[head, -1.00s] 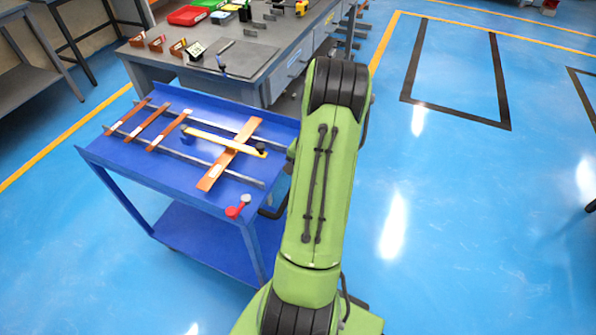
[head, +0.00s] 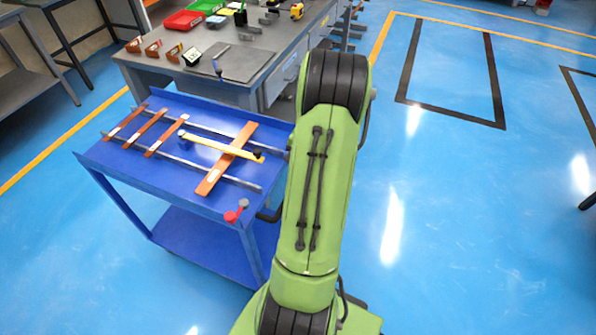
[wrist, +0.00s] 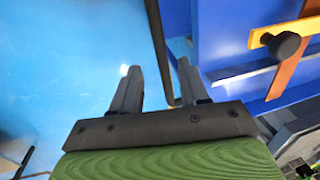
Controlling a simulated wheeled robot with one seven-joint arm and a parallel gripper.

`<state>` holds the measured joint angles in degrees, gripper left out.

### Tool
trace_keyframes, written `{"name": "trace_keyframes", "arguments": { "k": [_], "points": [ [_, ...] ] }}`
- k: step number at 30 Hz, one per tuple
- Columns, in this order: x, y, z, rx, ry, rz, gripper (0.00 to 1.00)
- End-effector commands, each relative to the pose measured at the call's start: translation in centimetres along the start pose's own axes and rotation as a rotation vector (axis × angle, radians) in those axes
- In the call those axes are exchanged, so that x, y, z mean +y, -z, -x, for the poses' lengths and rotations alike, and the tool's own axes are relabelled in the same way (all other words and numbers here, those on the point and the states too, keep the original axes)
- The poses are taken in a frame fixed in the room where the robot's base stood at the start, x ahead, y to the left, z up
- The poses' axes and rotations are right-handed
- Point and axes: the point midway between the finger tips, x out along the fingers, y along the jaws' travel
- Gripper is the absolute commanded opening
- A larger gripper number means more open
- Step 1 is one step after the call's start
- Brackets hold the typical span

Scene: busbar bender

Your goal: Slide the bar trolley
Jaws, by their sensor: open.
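The blue bar trolley (head: 92,158) stands on the floor at the left in the head view, with copper bars (head: 225,160) and a yellow piece (head: 222,146) on its top. A red latch-like part (head: 237,211) sits at its near corner. A dark handle bar (head: 268,215) shows at its right side, partly hidden by my arm. In the wrist view my gripper (wrist: 159,66) has its two fingers apart. The dark handle bar (wrist: 158,45) runs between or just beyond them; contact cannot be told. The trolley (wrist: 230,40) fills the upper right there. The head view hides my gripper.
A grey workbench (head: 262,62) with red and green trays (head: 185,20) stands just behind the trolley. A shelf table (head: 40,78) is at the far left. The blue floor (head: 460,220) to the right is open, with painted black and yellow lines.

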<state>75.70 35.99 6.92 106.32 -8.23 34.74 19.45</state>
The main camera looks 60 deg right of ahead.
Motion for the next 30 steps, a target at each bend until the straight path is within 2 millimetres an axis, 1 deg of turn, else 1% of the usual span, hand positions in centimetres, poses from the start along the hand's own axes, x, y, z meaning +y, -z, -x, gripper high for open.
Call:
{"name": "trace_keyframes", "arguments": {
  "k": [1,3,6,10,12,15,30],
  "points": [
    [-0.1,0.1,2.1,0.005,0.001,0.000,0.44],
    [-0.1,0.1,4.1,0.005,0.000,-0.001,0.44],
    [-0.1,0.1,6.6,0.004,0.001,0.000,0.44],
    [0.0,0.0,8.8,0.001,0.000,0.000,0.44],
    [0.0,0.0,9.4,0.000,0.000,0.000,0.44],
    [0.0,0.0,9.7,-0.001,-0.001,0.000,0.44],
    [0.0,0.0,9.6,-0.001,0.000,0.000,0.44]
  ]
}}
